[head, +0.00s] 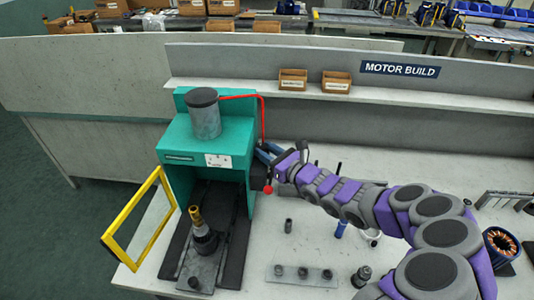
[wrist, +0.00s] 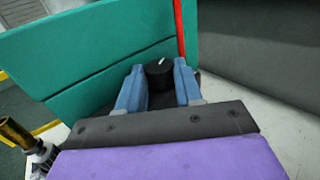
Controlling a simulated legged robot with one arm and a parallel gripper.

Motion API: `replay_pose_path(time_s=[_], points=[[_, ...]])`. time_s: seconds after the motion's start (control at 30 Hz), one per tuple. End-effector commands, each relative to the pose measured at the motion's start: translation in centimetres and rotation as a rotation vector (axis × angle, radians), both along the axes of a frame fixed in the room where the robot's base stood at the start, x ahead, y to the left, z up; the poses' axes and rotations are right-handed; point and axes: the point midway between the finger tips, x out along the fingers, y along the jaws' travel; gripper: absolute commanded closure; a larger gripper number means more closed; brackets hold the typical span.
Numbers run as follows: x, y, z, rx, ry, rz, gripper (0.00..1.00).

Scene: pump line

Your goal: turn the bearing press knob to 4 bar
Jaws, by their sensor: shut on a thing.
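The bearing press (head: 175,142) is a teal machine with a grey cylinder on top, at the left of the bench in the head view. Its side wall (wrist: 85,55) fills the upper left of the wrist view. The knob (wrist: 159,72) is black with a white pointer mark and sits between my fingers in the wrist view. My gripper (head: 266,152) is at the press's right side, its blue fingers (wrist: 158,88) shut on the knob. The knob is hidden in the head view. I cannot read any bar scale around it.
A red hose (head: 262,115) runs down close to my gripper, and a red-balled lever (head: 268,188) is just below it. A yellow-framed guard (head: 140,220) stands open at the press's front left. Small parts and a holder strip (head: 303,273) are on the bench.

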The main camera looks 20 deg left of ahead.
Motion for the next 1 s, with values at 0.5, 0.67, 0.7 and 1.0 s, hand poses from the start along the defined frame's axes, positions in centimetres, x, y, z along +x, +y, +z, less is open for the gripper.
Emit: replay_pose_path(time_s=[0.5, 0.67, 0.7, 1.0], points=[[0.03, -0.04, -0.01, -0.001, 0.000, -0.002, 0.50], [-0.11, 0.04, 0.04, 0.000, -0.001, 0.000, 0.39], [-0.15, 0.06, 0.06, 0.000, -0.001, 0.001, 0.39], [-0.31, 0.16, 0.14, 0.001, -0.003, 0.004, 0.39]])
